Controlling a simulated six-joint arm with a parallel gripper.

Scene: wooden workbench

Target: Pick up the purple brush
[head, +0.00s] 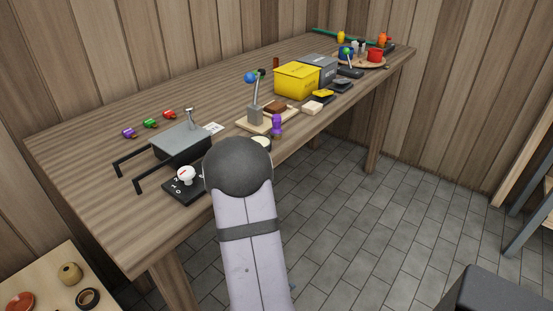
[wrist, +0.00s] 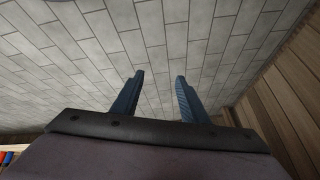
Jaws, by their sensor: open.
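A purple upright thing with a rounded top (head: 277,124), which looks like the brush, stands near the front edge of the workbench in the head view. It is beside a small wooden board, just right of my arm's rounded joint. Its bristles cannot be made out. My gripper (wrist: 160,82) shows in the wrist view as two blue fingers, apart and empty, with only grey floor tiles between them. In the head view my gripper is hidden behind my own arm. The brush is not seen in the wrist view.
The workbench (head: 85,160) holds a grey box with black handles (head: 182,143), a black panel with a white knob (head: 186,175), a wooden stand with a lever (head: 255,110), and a yellow bin (head: 297,80). Small purple, green and red pieces (head: 150,123) lie at left.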

